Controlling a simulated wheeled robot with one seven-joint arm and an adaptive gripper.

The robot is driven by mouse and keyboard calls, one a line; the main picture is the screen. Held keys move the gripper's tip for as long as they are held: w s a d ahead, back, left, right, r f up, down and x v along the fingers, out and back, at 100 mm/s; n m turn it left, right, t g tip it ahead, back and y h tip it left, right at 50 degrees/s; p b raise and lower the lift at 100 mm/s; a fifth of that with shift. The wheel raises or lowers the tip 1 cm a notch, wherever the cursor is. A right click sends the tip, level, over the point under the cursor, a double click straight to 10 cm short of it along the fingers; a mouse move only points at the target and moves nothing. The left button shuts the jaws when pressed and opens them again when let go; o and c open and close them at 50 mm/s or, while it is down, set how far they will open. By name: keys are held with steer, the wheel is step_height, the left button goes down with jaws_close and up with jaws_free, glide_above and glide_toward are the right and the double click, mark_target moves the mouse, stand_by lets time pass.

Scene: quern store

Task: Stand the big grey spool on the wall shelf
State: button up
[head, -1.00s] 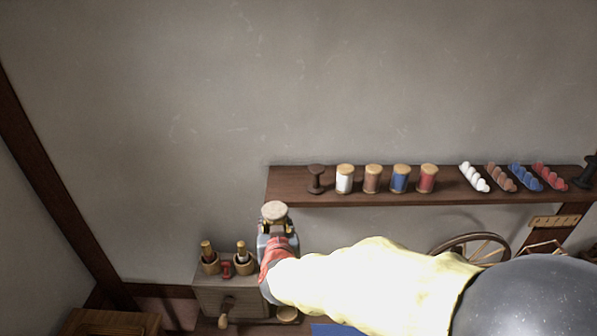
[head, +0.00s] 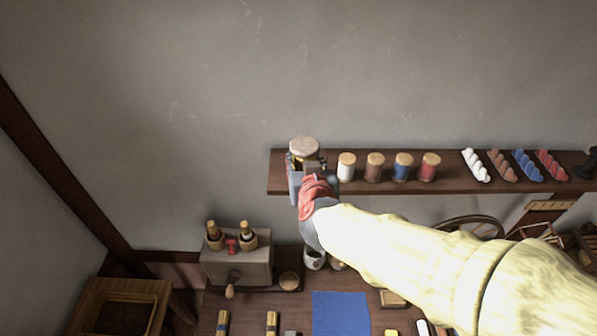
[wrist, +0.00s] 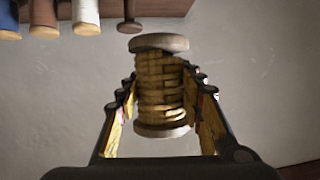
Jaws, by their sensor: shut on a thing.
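The big spool (head: 304,147) is in my gripper (head: 306,168), upright, with its pale round end on top. In the wrist view the spool (wrist: 160,90) sits between both fingers of my gripper (wrist: 163,95), its winding looking yellowish and its two end discs greyish. In the head view it overlaps the left end of the wall shelf (head: 452,172); whether it touches the shelf I cannot tell. The wrist view shows the shelf (wrist: 165,7) at the upper left, apart from the spool. My gripper hides part of the shelf's left end in the head view.
A white spool (head: 346,168), brown spool (head: 375,168), blue spool (head: 402,168) and red spool (head: 430,168) stand in a row on the shelf. A small dark spool (wrist: 130,18) shows in the wrist view. Twisted skeins (head: 475,165) lie farther right. A grey drawer box (head: 237,265) stands below.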

steer(key=shift+s+a+f, duration=0.25)
steer(key=shift+s+f, duration=0.1)
steer(key=shift+s, duration=0.05)
steer(key=shift+w+f+n+y, duration=0.15)
steer(key=shift+w+n+y, duration=0.05)
steer(key=shift+n+y, duration=0.1)
steer(key=f+x, duration=0.1)
steer(key=x, duration=0.4)
steer(key=s+a+f+x, duration=0.1)
steer(key=x, duration=0.4)
steer(key=f+x, duration=0.1)
steer(key=x, duration=0.4)
steer(key=shift+a+f, duration=0.15)
steer(key=shift+a, duration=0.15)
steer(key=shift+w+f, duration=0.2)
steer(key=shift+f, duration=0.2)
steer(key=shift+w+f, duration=0.15)
steer(key=shift+f, duration=1.4)
